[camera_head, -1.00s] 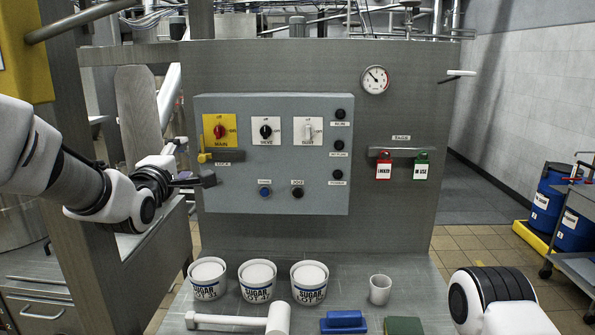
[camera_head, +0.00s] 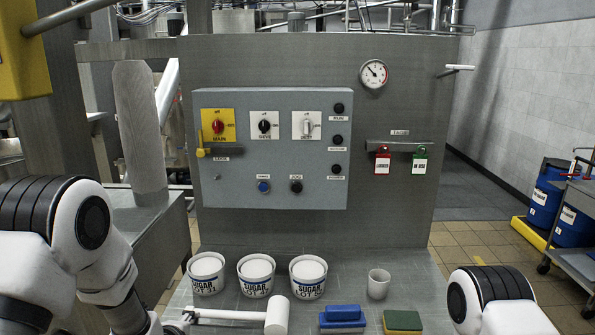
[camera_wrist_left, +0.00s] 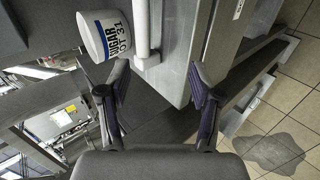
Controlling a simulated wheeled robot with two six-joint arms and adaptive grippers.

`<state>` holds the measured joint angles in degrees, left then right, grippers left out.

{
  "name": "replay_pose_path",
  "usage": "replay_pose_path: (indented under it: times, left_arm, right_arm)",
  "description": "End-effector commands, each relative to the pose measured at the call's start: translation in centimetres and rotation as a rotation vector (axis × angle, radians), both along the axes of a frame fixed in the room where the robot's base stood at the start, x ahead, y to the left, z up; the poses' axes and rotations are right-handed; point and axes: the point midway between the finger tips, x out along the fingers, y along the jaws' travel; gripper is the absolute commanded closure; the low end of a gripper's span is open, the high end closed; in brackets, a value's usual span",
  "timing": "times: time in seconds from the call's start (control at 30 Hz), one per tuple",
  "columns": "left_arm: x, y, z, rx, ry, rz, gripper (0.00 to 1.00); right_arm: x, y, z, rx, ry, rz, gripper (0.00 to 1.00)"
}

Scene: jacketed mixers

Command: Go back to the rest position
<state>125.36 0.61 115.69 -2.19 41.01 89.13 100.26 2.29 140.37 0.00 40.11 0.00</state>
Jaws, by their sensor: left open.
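My left arm has its folded joint at the lower left of the head view, clear of the control panel (camera_head: 325,185). The left gripper lies low in that view, mostly hidden or out of frame. In the left wrist view my left gripper (camera_wrist_left: 158,85) is open and empty, its two dark fingers spread apart. A sugar tub (camera_wrist_left: 102,36) shows beyond the fingertips there, apart from them. My right arm's joint is at the lower right of the head view, and its gripper is out of frame.
Red (camera_head: 382,162) and green (camera_head: 420,164) tags hang right of the panel. Blue drums (camera_head: 546,195) stand far right.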

Motion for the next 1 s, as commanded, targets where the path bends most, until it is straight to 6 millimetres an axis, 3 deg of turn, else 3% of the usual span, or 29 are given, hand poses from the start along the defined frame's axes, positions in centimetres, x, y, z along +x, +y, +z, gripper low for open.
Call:
replay_pose_path:
  times: [0.03, 0.17, 0.2, 0.33, 0.4, 0.47, 0.57, 0.7, 1.0]
  left_arm:
    - [-2.9, 0.1, -4.0, 0.027, 0.087, -0.022, 0.35]
    - [-11.4, 0.3, -12.3, 0.130, 0.310, -0.138, 0.35]
    - [-14.4, 0.4, -14.4, 0.164, 0.380, -0.190, 0.35]
    - [-25.3, 0.6, -19.5, 0.287, 0.608, -0.431, 0.35]
    - [-31.5, 0.6, -20.6, 0.363, 0.721, -0.642, 0.35]
    - [-35.1, 0.7, -20.0, 0.443, 0.764, -0.866, 0.35]
    - [-37.1, 0.6, -19.1, 0.557, 0.748, -1.159, 0.35]
    - [-37.1, 0.7, -19.1, 0.652, 0.698, -1.361, 0.35]
    - [-37.0, 0.6, -19.1, 0.666, 0.688, -1.387, 0.35]
  right_arm:
    - [0.0, 0.0, -0.1, 0.000, 0.000, 0.000, 0.60]
    - [0.0, 0.0, -0.2, 0.000, 0.000, 0.000, 0.60]
    - [0.0, 0.0, -0.3, 0.000, 0.000, 0.000, 0.60]
    - [0.0, 0.0, -0.4, 0.000, 0.000, 0.000, 0.60]
    - [0.0, 0.0, -0.4, 0.000, 0.000, 0.000, 0.60]
    - [0.0, 0.0, -0.4, 0.000, 0.000, 0.000, 0.60]
    - [0.0, 0.0, -0.4, 0.000, 0.000, 0.000, 0.60]
    - [0.0, 0.0, -0.4, 0.000, 0.000, 0.000, 0.60]
    - [0.0, 0.0, -0.4, 0.000, 0.000, 0.000, 0.60]
